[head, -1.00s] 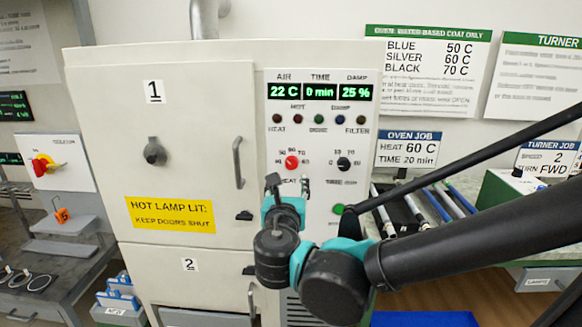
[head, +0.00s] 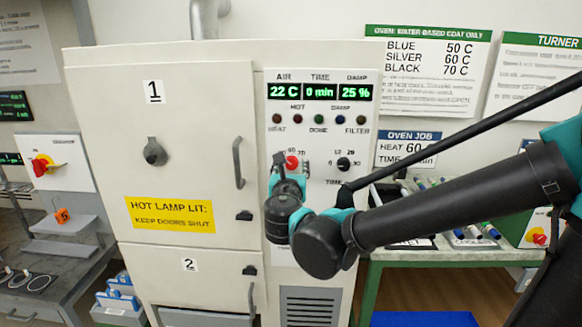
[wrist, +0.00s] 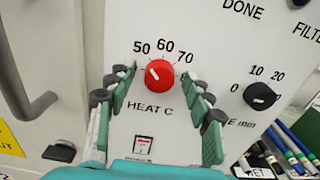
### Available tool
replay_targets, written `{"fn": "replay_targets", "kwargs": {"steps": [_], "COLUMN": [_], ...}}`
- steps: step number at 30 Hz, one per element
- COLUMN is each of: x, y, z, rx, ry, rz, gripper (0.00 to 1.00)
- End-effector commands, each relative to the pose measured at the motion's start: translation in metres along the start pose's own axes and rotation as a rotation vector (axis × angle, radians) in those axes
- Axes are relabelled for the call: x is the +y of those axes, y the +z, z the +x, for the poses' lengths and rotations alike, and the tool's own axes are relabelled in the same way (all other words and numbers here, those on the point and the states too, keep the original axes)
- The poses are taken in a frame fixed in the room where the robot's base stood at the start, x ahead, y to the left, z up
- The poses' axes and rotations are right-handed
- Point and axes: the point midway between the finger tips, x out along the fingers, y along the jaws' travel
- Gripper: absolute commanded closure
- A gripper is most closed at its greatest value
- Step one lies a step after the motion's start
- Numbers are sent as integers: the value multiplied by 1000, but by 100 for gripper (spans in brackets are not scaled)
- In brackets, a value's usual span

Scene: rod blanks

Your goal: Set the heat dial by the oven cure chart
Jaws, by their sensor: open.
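The red heat dial (head: 292,162) is on the oven's control panel, and it also shows in the wrist view (wrist: 159,78). Its white mark points up-left, toward the 50 on its 50-60-70 scale. My gripper (wrist: 158,72) is open, with one finger on each side of the dial and gaps to it. In the head view my gripper (head: 279,160) is at the dial's left edge. The cure chart (head: 430,60) reads blue 50 C, silver 60 C, black 70 C. The oven job card (head: 405,148) reads heat 60; my arm hides part of its time line.
The black time dial (wrist: 260,96) is right of the heat dial, and a small switch (wrist: 142,143) sits below. The oven door handle (head: 239,163) stands out to the left. The display (head: 320,92) shows 22 C, 0 min, 25 %. Rods (head: 480,229) lie on the right bench.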

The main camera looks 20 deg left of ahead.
Motion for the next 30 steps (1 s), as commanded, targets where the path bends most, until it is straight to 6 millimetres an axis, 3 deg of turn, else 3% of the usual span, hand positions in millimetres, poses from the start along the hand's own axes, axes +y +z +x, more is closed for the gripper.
{"fn": "replay_targets", "kwargs": {"steps": [2,13,23,30], "x": [0,0,0,-1], "y": [0,0,0,0], "z": [0,0,0,0], "rx": [0,0,0,0], "ry": [0,0,0,0], "rz": [0,0,49,199], "gripper": [52,98,98,98]}}
